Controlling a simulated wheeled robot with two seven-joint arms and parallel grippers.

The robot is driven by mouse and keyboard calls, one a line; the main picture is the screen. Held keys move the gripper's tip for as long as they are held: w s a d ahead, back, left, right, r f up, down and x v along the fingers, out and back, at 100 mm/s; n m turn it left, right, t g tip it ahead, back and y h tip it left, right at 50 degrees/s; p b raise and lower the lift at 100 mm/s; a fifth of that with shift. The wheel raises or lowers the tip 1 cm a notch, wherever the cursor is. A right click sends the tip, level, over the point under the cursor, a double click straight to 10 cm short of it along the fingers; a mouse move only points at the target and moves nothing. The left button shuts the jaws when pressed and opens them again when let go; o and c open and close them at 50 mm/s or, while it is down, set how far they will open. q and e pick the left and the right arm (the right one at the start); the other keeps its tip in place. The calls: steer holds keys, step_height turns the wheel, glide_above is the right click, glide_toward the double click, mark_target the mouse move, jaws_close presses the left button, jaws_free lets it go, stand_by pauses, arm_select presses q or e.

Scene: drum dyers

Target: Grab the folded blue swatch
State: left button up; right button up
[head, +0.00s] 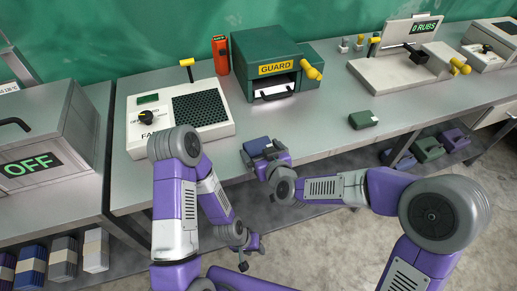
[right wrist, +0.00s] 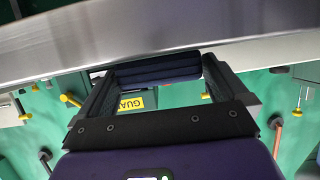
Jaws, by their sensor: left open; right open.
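The folded blue swatch (head: 257,146) lies on the grey table near its front edge, below the green guard box. My right gripper (head: 263,159) is at the swatch and partly covers its near side. In the right wrist view the dark blue folded layers of the swatch (right wrist: 155,68) show between the two fingertips of my right gripper (right wrist: 157,74). The jaws are open; whether either finger touches the cloth I cannot tell. My left gripper (head: 247,247) is open and empty, low in front of the table edge.
A green folded swatch (head: 363,119) lies farther right on the table (head: 320,135). Behind stand the guard box (head: 270,60), a white fan unit (head: 180,115) and a rubbing machine (head: 410,68). Several folded cloths lie below at right. The table front between the swatches is clear.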

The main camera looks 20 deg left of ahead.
steer(key=shift+w+a+f, duration=0.1)
steer(key=shift+w+a, duration=0.05)
steer(key=shift+w, duration=0.05)
steer(key=c, duration=0.7)
